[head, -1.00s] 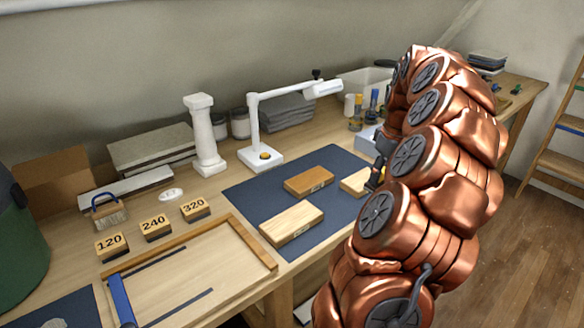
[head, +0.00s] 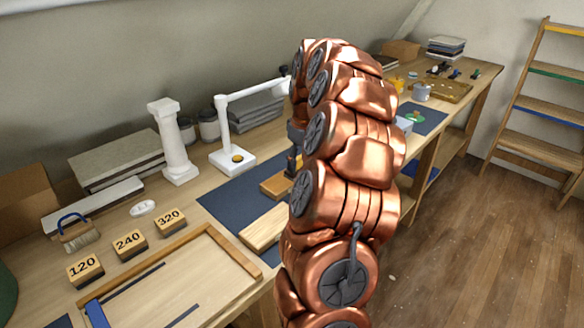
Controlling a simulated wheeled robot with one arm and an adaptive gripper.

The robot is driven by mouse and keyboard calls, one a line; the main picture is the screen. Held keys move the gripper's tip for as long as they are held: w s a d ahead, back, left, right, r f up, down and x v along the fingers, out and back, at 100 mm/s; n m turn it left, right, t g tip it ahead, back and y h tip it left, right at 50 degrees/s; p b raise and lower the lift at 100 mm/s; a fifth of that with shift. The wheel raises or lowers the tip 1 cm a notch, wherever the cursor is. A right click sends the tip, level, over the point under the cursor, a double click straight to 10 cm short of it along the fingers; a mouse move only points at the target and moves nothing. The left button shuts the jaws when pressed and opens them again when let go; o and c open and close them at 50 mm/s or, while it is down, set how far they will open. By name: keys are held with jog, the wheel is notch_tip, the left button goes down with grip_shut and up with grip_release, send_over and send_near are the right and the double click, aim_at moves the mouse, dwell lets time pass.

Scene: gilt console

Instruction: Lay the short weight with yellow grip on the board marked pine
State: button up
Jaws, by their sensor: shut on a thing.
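My gripper (head: 292,164) shows only as a small dark part at the left edge of my copper arm, over the far side of the dark blue mat (head: 228,199). It is shut, with a small yellowish patch at it that fits the yellow grip of the short weight; the weight's shape is hidden. Below it on the mat lies a reddish-brown board (head: 272,187), partly covered by my arm. A paler board (head: 262,230) lies nearer the front, its right end hidden. I cannot read any board's marking, so I cannot tell which is pine.
A white lamp (head: 233,158) and white column (head: 173,145) stand behind the mat. Blocks marked 120 (head: 85,271), 240 (head: 130,245) and 320 (head: 171,221) and a wooden-rimmed tray (head: 233,250) are left. A shelf ladder (head: 540,110) stands right; floor between is clear.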

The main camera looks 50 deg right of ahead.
jog(key=shift+w+a+f, duration=0.2)
jog(key=shift+w+a, duration=0.35)
jog(key=shift+w, duration=0.35)
jog(key=shift+f+p, duration=0.6)
jog(key=shift+f, duration=1.05)
jog(key=o, duration=1.4)
jog(key=shift+f, duration=0.1)
